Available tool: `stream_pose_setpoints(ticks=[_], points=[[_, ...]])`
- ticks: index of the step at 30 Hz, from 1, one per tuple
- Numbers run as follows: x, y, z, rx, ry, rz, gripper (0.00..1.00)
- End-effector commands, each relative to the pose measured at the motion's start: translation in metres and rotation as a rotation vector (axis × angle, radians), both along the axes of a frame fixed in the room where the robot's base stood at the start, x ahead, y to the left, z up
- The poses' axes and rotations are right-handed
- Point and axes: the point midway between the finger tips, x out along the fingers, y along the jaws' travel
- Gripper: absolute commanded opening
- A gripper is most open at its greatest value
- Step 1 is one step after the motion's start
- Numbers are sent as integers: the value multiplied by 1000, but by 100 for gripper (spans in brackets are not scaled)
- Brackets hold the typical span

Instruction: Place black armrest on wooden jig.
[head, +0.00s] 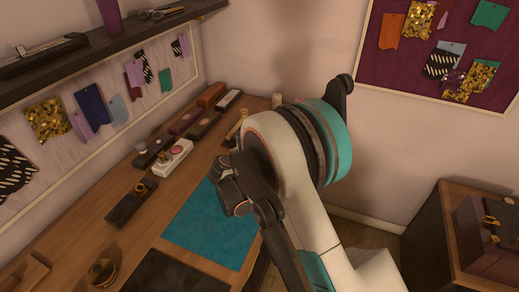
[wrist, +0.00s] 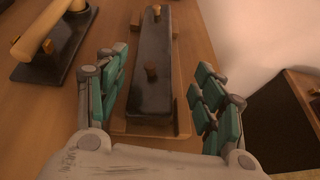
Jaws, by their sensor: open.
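In the wrist view, a long black block, which looks like the black armrest (wrist: 150,98), lies lengthwise between my fingers. It appears to lie on a flat wooden base, which looks like the wooden jig (wrist: 160,129), whose edge shows at the near end and along the right side. Small wooden pegs stand at its near middle and far end. My gripper (wrist: 162,62) is open, with one teal-padded finger on each side of the block and a gap on the right. In the head view my arm hides this spot.
A black base with a wooden mallet-like piece (wrist: 40,45) stands close on the left. The table ends on the right, before a dark cabinet (wrist: 285,125). In the head view, a teal mat (head: 205,228) and several small trays lie on the table under a shelf (head: 100,42).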

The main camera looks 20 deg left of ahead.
Motion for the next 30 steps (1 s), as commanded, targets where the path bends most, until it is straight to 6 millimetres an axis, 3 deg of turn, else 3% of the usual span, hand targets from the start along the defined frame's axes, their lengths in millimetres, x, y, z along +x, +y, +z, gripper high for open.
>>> stream_pose_setpoints(ticks=[5,18,24,30], points=[[-15,4,8,0,0,2,63],[-91,17,40,-1,0,4,63],[-107,19,45,0,0,1,63],[-109,19,45,0,-1,1,63]])
